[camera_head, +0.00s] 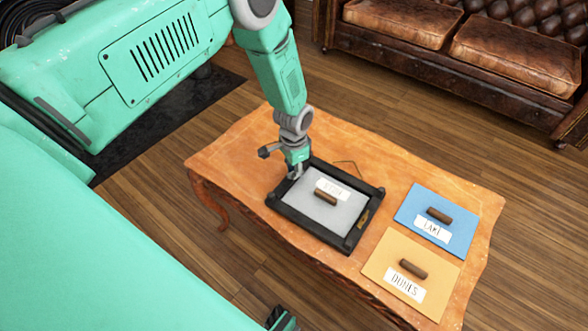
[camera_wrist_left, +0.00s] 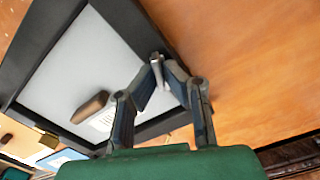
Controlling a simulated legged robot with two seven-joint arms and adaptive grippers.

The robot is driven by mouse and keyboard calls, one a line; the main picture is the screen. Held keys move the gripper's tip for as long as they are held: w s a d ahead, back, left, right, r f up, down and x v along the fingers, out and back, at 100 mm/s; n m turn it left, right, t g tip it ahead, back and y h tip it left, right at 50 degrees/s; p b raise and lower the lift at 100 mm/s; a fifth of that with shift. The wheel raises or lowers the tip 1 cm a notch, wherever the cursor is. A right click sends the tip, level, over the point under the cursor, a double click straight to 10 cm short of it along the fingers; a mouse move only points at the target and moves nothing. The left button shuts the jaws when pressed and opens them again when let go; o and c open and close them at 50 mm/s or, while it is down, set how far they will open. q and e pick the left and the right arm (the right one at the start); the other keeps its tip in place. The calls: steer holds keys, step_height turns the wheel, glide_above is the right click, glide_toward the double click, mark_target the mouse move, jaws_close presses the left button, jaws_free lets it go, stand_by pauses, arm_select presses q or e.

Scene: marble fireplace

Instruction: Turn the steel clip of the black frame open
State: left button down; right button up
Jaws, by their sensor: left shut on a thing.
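The black frame (camera_head: 310,233) lies flat on the wooden table, with a grey panel (camera_head: 305,201) inside it. The panel bears a brown handle (camera_head: 326,197) and a white label too small to read. My left gripper (camera_head: 295,174) is at the frame's left edge. In the left wrist view my left gripper (camera_wrist_left: 160,68) has its fingertips closed on the small steel clip (camera_wrist_left: 155,72) at the edge of the black frame (camera_wrist_left: 48,38). The fingers partly hide the clip, so its exact angle is hard to tell. My right gripper is not clearly in view.
A blue panel (camera_head: 454,208) labelled LAKE and a yellow panel (camera_head: 383,258) labelled DUNES lie right of the frame, each with a brown handle. A brass piece (camera_head: 363,217) sits on the frame's right side. The table (camera_head: 235,150) is bare at left. A leather sofa stands behind.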

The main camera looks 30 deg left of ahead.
arm_select(q)
steer(key=n, duration=0.3)
steer(key=shift+a+f, duration=0.1)
steer(key=shift+a, duration=0.3)
steer(key=shift+d+n, duration=0.1)
steer(key=shift+n, duration=0.5)
arm_select(e)
steer(key=shift+a+r, duration=0.2)
steer(key=shift+r, duration=0.15)
arm_select(q)
steer(key=c, duration=1.7)
jaws_free()
arm_select(e)
steer(key=shift+s, duration=0.1)
arm_select(q)
steer(key=shift+w+r, duration=0.1)
steer(key=shift+r, duration=0.25)
step_height(320, 180, up, 11)
steer(key=shift+r, duration=0.15)
